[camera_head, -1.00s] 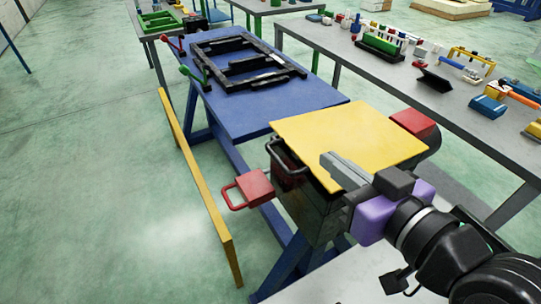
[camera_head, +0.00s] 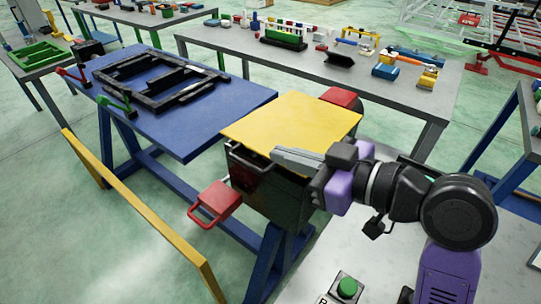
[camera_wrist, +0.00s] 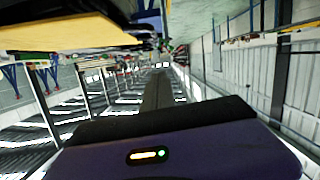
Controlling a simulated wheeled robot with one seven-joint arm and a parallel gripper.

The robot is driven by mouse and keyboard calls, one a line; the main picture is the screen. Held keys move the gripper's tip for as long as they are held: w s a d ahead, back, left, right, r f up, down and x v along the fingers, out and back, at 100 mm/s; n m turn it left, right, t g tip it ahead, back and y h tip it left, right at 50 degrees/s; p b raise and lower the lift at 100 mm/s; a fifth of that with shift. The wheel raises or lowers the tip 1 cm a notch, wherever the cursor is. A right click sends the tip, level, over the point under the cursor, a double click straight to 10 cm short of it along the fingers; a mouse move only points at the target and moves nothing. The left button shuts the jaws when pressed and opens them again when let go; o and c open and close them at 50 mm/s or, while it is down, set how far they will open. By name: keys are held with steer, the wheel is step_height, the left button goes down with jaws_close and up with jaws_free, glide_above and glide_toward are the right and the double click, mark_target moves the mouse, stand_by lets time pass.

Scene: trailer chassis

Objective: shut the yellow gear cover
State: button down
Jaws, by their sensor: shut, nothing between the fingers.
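The yellow gear cover (camera_head: 290,120) is a flat panel lying roughly level over a black box (camera_head: 265,190) at the end of the blue table. I cannot tell whether it sits flush on the box. My gripper (camera_head: 277,154) is shut and empty, its grey fingers pointing left across the cover's near edge in the head view. Whether they touch the cover is unclear. In the wrist view, the cover (camera_wrist: 60,33) fills the upper left, and the shut fingers (camera_wrist: 157,90) appear to its right, apart from it in the picture.
A red block with a handle (camera_head: 215,202) juts from the box's left side. Another red block (camera_head: 340,97) is behind the cover. A black frame (camera_head: 160,80) lies on the blue table (camera_head: 215,125). A yellow rail (camera_head: 140,210) stands at left; a green button (camera_head: 347,287) is in front.

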steer(key=p, duration=0.2)
glide_above(254, 168)
steer(key=f, duration=0.2)
step_height(254, 168, down, 2)
steer(key=shift+f, duration=1.05)
